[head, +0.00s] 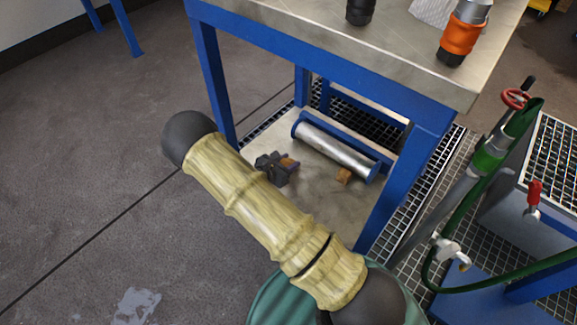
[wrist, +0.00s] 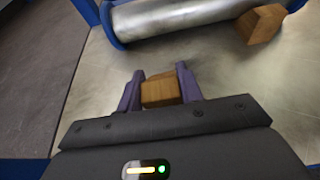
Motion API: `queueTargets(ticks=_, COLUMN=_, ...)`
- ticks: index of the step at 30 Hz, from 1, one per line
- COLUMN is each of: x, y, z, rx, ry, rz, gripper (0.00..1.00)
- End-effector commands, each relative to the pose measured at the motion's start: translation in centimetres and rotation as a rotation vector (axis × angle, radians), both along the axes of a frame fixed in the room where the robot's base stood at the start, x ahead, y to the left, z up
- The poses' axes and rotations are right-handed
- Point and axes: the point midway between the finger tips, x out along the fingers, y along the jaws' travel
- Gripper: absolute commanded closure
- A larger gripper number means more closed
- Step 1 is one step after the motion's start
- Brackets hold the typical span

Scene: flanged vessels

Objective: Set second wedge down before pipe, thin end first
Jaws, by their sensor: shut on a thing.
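I cannot tell whether the held wedge touches the shelf.
The lower shelf (head: 325,200) is bare metal around the gripper. Blue table legs (head: 213,80) stand on both sides, and the tabletop (head: 330,30) is above. A green hose (head: 433,262) and valves are at the right.

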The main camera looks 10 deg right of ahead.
Motion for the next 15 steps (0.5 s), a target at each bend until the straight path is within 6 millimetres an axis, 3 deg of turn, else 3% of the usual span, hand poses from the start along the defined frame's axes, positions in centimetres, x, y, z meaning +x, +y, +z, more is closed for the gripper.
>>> queueTargets(ticks=1, x=0.02, y=0.0, z=-0.72, rx=0.001, ry=-0.001, rz=0.0, gripper=0.9)
queueTargets(ticks=13, x=0.01, y=0.0, z=-0.91, rx=-0.001, ry=-0.001, rz=0.0, gripper=0.9)
queueTargets(ticks=14, x=0.0, y=0.0, z=-0.89, rx=0.0, ry=0.0, rz=0.0, gripper=0.6)
queueTargets(ticks=15, x=0.01, y=-0.01, z=-0.86, rx=0.0, ry=0.0, rz=0.0, gripper=0.52)
